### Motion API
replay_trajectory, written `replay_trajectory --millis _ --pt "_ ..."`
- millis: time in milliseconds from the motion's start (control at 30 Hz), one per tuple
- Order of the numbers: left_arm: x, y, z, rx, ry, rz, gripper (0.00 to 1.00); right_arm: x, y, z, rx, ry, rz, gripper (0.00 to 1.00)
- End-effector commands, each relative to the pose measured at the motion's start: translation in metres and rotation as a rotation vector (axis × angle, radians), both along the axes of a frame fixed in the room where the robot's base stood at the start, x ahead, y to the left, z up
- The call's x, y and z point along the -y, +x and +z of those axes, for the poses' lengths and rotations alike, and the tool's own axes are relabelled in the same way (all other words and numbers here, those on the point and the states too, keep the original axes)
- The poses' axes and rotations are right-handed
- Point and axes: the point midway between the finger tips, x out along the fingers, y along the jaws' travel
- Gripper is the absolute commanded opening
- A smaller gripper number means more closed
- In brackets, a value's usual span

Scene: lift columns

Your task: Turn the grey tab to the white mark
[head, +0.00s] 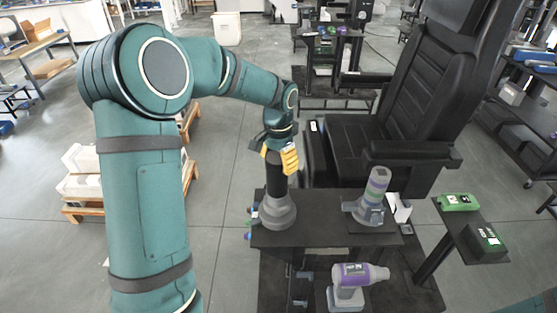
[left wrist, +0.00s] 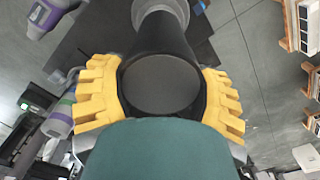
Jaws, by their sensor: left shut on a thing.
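A black column (head: 277,180) stands upright on a flared grey base (head: 279,213) at the left of a dark table (head: 318,222). My left gripper (head: 281,158) has its yellow fingers around the column's upper end. In the left wrist view the gripper (left wrist: 163,92) is shut on the black column (left wrist: 165,42), one finger on each side, with the column's round grey end face between them. I cannot make out the grey tab or the white mark for certain. My right gripper is not in view.
A purple and grey device (head: 352,275) sits lower, in front of the table. A black chair (head: 430,90) stands close behind. Green boxes (head: 458,202) rest on a small side shelf at the right. The table between the two columns is bare.

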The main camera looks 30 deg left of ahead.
Motion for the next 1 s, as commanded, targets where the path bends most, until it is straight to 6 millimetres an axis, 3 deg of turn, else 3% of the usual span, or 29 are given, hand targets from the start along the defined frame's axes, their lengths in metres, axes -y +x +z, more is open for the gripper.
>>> replay_trajectory --millis 267,1000 --pt "0.0 0.001 0.002 0.003 0.0 -0.068 0.22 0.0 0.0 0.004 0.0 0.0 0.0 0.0" --pt "0.002 0.0 0.003 0.006 0.002 -0.491 0.22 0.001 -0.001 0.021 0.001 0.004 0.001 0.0"
